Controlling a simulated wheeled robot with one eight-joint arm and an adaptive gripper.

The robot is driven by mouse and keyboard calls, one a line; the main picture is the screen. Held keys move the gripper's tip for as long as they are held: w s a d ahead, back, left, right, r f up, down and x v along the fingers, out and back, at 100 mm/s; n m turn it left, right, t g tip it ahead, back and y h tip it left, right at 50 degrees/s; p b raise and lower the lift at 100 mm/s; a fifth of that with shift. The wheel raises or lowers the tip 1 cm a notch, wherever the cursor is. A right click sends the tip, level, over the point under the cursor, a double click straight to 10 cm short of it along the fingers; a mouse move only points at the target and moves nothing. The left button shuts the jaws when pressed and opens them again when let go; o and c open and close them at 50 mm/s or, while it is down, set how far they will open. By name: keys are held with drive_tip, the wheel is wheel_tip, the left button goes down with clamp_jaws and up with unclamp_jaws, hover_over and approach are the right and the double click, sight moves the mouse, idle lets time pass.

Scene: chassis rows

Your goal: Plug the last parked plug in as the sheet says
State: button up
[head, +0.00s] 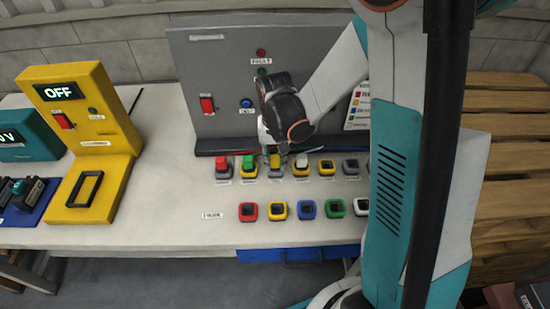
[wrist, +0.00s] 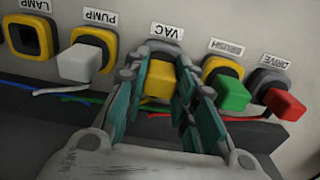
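The yellow plug (wrist: 158,87) sits at the socket labelled VAC. My gripper (wrist: 162,75) has a teal finger on each side of it and looks shut on it. My gripper (head: 274,150) comes from above in the head view. White (wrist: 80,62), green (wrist: 232,95) and red (wrist: 285,101) plugs sit in PUMP, BRUSH and DRIVE. The LAMP socket (wrist: 31,38) is empty. In the lower row, the red (head: 248,212), yellow (head: 278,211), blue (head: 307,209), green (head: 335,208) and white (head: 361,206) holders look empty. The sheet (head: 357,107) is partly behind my arm.
A yellow unit (head: 82,110) reading OFF and a teal meter (head: 27,142) stand at the left. A grey panel (head: 225,75) with a red switch rises behind the sockets. Coloured cables (wrist: 75,97) run along its foot. The white table (head: 165,200) is clear left of the lower row.

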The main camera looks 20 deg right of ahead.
drive_tip(key=o, duration=0.5)
drive_tip(key=shift+c, duration=0.2)
wheel_tip(320, 180, up, 12)
idle(0.4)
drive_tip(key=shift+r, duration=0.1)
drive_tip(key=s+r+n+t, duration=0.1)
drive_tip(key=s+r+t, duration=0.2)
drive_tip(key=s, duration=0.4)
drive_tip(key=s+r+n+t, duration=0.2)
drive_tip(key=s+r+t, duration=0.2)
drive_tip(key=s, duration=0.4)
drive_tip(key=shift+r+n, duration=0.3)
drive_tip(key=shift+r, duration=0.15)
